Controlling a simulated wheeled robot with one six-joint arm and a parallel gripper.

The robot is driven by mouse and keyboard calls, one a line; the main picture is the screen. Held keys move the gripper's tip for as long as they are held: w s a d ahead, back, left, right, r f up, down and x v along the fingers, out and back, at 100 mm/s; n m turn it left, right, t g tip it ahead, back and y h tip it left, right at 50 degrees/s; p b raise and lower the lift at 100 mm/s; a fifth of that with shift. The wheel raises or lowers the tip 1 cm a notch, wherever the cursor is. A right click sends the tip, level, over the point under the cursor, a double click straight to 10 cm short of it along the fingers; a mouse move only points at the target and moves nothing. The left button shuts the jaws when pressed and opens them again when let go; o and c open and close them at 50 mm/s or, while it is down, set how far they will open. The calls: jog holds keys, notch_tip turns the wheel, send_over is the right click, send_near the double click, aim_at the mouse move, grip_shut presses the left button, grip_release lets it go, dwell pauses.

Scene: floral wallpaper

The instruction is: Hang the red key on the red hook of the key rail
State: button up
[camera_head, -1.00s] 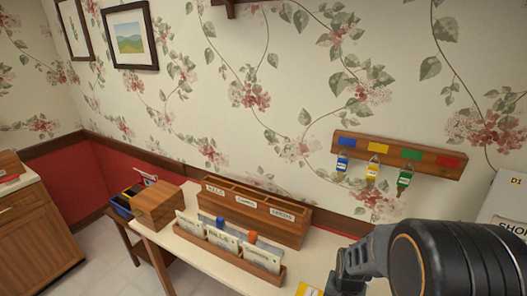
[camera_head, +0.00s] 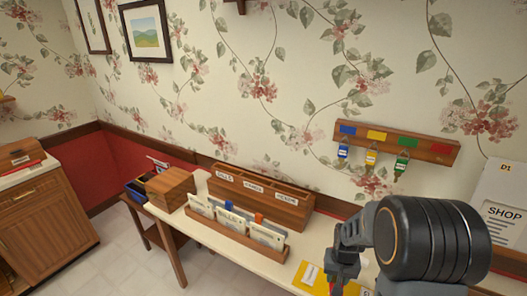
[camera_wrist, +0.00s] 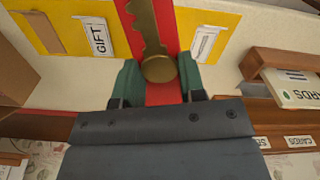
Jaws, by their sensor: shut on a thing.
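The wooden key rail (camera_head: 361,134) is on the wall at the right of the head view. Its coloured patches run blue, yellow, green, then red (camera_head: 441,149) at the right end. Blue, yellow and green tagged keys (camera_head: 371,157) hang below their colours; nothing hangs under red. My gripper (camera_wrist: 160,85) is shut on the red key (camera_wrist: 144,22), a brass key with a red part between the green fingers in the wrist view. In the head view my gripper (camera_head: 332,282) is low over the table, left of and below the rail, and the key is mostly hidden.
The table (camera_head: 277,270) carries a labelled wooden organizer (camera_head: 270,207), a card rack (camera_head: 232,243), a wooden box (camera_head: 170,190) and yellow gift items (camera_head: 309,274). A white SHOP sign (camera_head: 505,205) stands at the right. The wall below the rail is clear.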

jog(key=w+a+f+n, duration=0.1)
jog(key=f, duration=0.1)
jog(key=w+a+f, duration=0.1)
jog(key=a+f, duration=0.1)
jog(key=f, duration=0.1)
jog(key=w+a+f+n, duration=0.1)
jog(key=w+a+f, duration=0.1)
jog(key=shift+a+f+n, duration=0.15)
jog(key=shift+f+n, duration=0.05)
jog(key=shift+n, duration=0.1)
jog(key=shift+s+a+f, duration=0.1)
jog(key=shift+a+f, duration=0.1)
